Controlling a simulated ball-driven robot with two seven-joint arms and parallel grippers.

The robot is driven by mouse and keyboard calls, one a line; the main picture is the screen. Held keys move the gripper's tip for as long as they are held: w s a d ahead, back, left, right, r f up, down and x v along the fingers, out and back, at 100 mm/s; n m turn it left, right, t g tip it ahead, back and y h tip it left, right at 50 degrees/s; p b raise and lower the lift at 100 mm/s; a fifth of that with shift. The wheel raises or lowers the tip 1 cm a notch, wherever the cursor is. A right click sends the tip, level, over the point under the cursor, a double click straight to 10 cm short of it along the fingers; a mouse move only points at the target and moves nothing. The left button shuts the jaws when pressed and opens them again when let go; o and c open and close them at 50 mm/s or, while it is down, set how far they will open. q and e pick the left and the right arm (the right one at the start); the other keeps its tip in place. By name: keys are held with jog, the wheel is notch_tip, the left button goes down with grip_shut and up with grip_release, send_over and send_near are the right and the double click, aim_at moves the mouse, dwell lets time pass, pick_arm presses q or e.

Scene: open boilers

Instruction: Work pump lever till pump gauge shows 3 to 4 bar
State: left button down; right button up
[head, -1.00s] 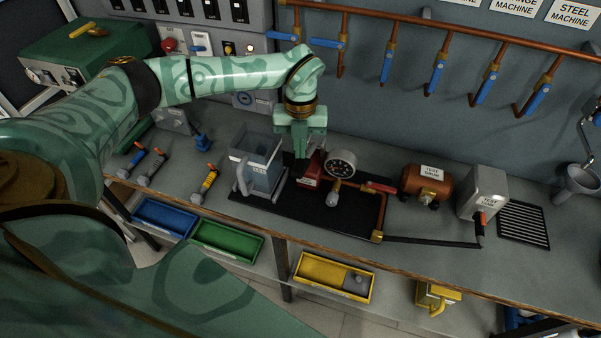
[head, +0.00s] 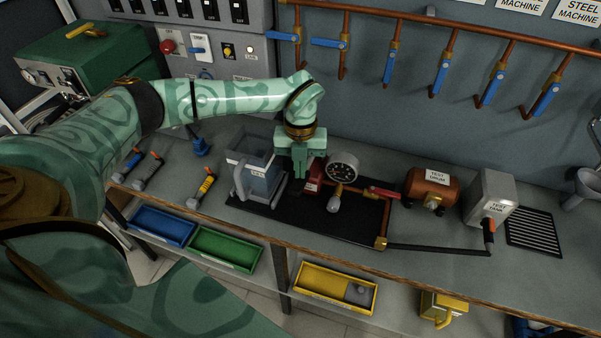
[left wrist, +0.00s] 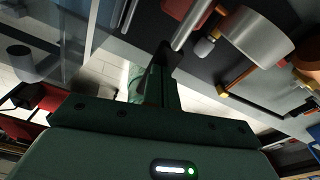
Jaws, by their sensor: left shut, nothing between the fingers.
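The pump stands on a black mat (head: 330,222), with a red body (head: 313,186) and a clear tank (head: 262,178) left of it. The round pump gauge (head: 343,167) has a dark dial; its needle is too small to read. In the left wrist view the gauge's silver side (left wrist: 258,40) shows, with a grey rod (left wrist: 188,27) that may be the lever. My left gripper (head: 300,185) points down between tank and gauge, beside the red body. Its fingers also show in the left wrist view (left wrist: 163,62), shut and empty. I cannot tell whether they touch the lever. My right gripper is out of view.
A copper test drum (head: 430,190) and a grey test tank (head: 488,197) stand to the right. A pipe with a red-handled valve (head: 384,192) runs beside the gauge. Several tools (head: 147,172) lie left. Blue, green and yellow trays (head: 318,283) sit below the bench edge.

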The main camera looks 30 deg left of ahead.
pick_arm(q)
jog(key=shift+f, duration=0.6)
jog(key=w, duration=0.1)
jog(key=w+a+r, duration=0.1)
jog(key=shift+w+a, duration=0.3)
jog(key=shift+w, duration=0.1)
jog(key=shift+r, duration=0.15)
notch_tip(320, 180, up, 16)
jog(key=w, duration=0.1)
jog(key=shift+w+a+p, duration=0.2)
jog(key=shift+a+p, duration=0.1)
jog(key=shift+a, duration=0.05)
dwell(0.5)
